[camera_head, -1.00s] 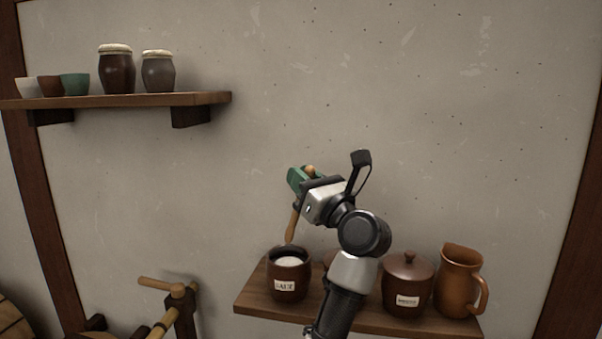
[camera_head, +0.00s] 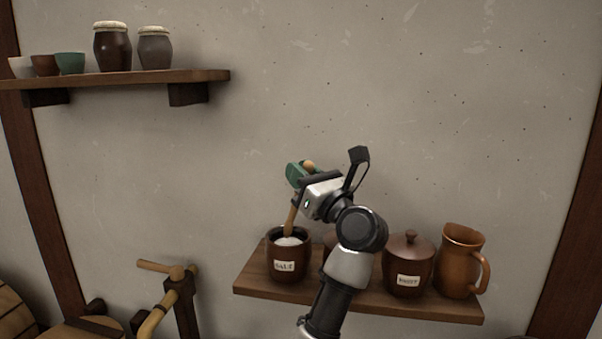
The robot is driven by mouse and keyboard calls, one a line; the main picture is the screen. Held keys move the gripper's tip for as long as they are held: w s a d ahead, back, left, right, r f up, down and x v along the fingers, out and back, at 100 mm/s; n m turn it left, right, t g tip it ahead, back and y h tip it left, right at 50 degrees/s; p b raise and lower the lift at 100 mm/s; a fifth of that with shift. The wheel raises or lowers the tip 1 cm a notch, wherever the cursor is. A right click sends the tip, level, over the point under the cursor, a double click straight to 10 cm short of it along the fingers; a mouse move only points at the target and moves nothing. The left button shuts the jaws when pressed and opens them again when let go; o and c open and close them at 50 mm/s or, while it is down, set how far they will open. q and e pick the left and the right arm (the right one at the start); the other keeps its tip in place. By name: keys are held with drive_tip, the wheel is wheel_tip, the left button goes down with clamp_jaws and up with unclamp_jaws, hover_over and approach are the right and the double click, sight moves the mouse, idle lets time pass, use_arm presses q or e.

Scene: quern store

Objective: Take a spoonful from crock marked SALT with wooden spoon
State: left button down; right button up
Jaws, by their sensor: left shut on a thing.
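The brown crock marked SALT (camera_head: 286,267) stands open at the left end of the lower wooden shelf, with white salt (camera_head: 288,242) showing inside. My left gripper (camera_head: 302,175), with green fingers, is shut on the wooden spoon (camera_head: 292,218) above the crock. The spoon points steeply down, its rounded end showing above the fingers. Its lower end reaches the crock's mouth at the salt; whether it is in the salt I cannot tell. My right gripper is not in view.
The lower shelf (camera_head: 375,302) also holds a lidded, labelled crock (camera_head: 408,268) and a brown jug (camera_head: 460,262). Another vessel is mostly hidden behind my arm. An upper shelf (camera_head: 130,78) with jars and cups is at upper left. A wooden handle device (camera_head: 180,290) stands at lower left.

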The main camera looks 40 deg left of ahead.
use_arm(q)
drive_tip(key=shift+f+b, duration=0.45)
drive_tip(key=shift+f, duration=0.05)
idle(0.3)
drive_tip(key=shift+f+b, duration=0.3)
drive_tip(key=shift+f, duration=0.1)
idle(1.6)
drive_tip(key=shift+w+r+p, duration=0.1)
drive_tip(key=shift+r+p, duration=0.45)
drive_tip(key=shift+r, duration=0.55)
drive_tip(key=shift+r+p, duration=1.45)
drive_tip(key=shift+r, duration=1.05)
